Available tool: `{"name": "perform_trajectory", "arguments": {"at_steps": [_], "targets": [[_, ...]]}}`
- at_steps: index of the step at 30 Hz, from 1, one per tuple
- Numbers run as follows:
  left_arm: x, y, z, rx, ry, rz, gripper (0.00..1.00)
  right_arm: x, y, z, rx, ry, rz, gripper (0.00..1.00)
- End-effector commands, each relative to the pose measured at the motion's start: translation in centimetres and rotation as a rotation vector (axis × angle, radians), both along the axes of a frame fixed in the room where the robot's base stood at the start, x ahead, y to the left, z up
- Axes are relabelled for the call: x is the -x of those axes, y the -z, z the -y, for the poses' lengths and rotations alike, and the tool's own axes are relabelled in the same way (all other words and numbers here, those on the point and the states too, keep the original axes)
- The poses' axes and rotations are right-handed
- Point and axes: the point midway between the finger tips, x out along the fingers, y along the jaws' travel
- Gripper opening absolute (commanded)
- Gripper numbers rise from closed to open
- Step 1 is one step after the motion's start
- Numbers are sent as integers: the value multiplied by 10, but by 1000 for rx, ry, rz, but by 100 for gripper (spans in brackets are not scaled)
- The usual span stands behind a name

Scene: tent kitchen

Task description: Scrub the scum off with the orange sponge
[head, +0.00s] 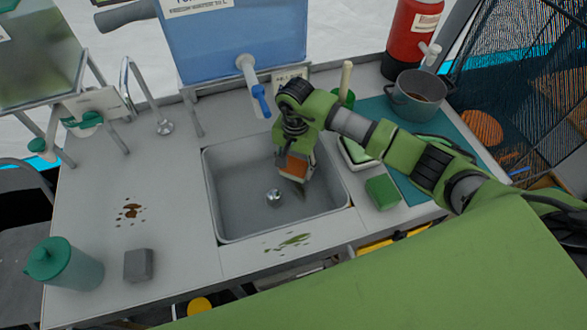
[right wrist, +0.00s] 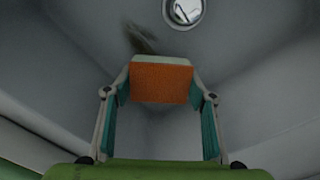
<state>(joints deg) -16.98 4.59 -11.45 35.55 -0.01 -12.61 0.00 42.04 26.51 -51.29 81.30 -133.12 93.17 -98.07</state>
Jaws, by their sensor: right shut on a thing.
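The orange sponge (head: 293,166) is inside the grey sink (head: 240,215), toward its right side. My right gripper (head: 297,172) reaches down into the sink and is shut on the sponge. In the right wrist view the sponge (right wrist: 160,83) sits between the two fingers, its orange face toward the camera and a pale edge beyond it. A dark greenish smear (right wrist: 140,40) shows on the sink surface just past the sponge, near the drain (right wrist: 184,11). I cannot tell whether the sponge touches the sink surface. My left gripper is not in view.
Green smears (head: 289,243) mark the front counter edge, and brown spots (head: 130,212) the left counter. A green sponge (head: 382,192), a pot (head: 418,97) and a tray (head: 355,152) stand right. A grey block (head: 138,265) and a teal-lidded jug (head: 63,264) stand left. A blue-handled tap (head: 260,98) overhangs the sink's back.

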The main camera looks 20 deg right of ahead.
Motion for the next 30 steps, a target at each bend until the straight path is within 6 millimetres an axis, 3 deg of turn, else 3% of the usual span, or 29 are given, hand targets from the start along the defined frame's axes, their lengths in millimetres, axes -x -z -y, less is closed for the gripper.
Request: {"name": "perform_trajectory", "arguments": {"at_steps": [6, 15, 30], "targets": [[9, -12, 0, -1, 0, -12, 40, -3, -24, 3, 1, 8, 2, 34], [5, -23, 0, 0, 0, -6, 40, -5, -47, 6, 1, 18, 1, 34], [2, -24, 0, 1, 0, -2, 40, -5, -50, 6, 0, 20, 0, 34]]}}
